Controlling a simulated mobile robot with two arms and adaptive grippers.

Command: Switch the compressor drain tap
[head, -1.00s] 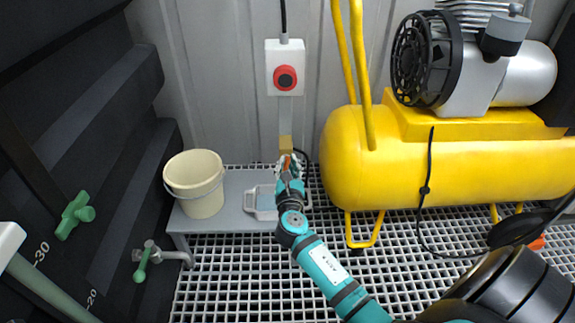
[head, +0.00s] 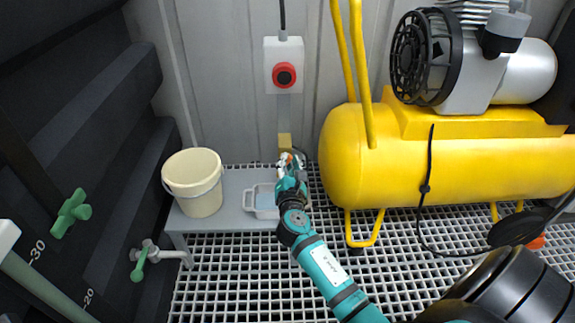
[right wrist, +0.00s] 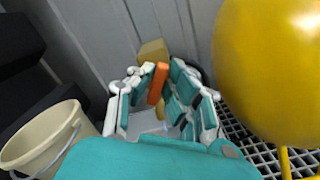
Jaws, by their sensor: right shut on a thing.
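The compressor drain tap shows as a brass-coloured block (head: 285,142) low on the wall, left of the yellow compressor tank (head: 425,160). In the right wrist view the block (right wrist: 152,52) stands just beyond an orange lever (right wrist: 158,84). My right gripper (head: 291,160) is at the tap. In the right wrist view its fingers (right wrist: 163,97) are shut around the orange lever, which stands upright and slightly tilted between them. The fingers hide part of the lever and its joint to the block. My left gripper is not in view.
A shallow tray (head: 249,202) and a cream bucket (head: 173,190) stand on a grey shelf. A red button box (head: 284,48) hangs above the tap. A green-handled tap (head: 140,264) and a green valve handle (head: 70,215) are at the left. Grating covers the floor.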

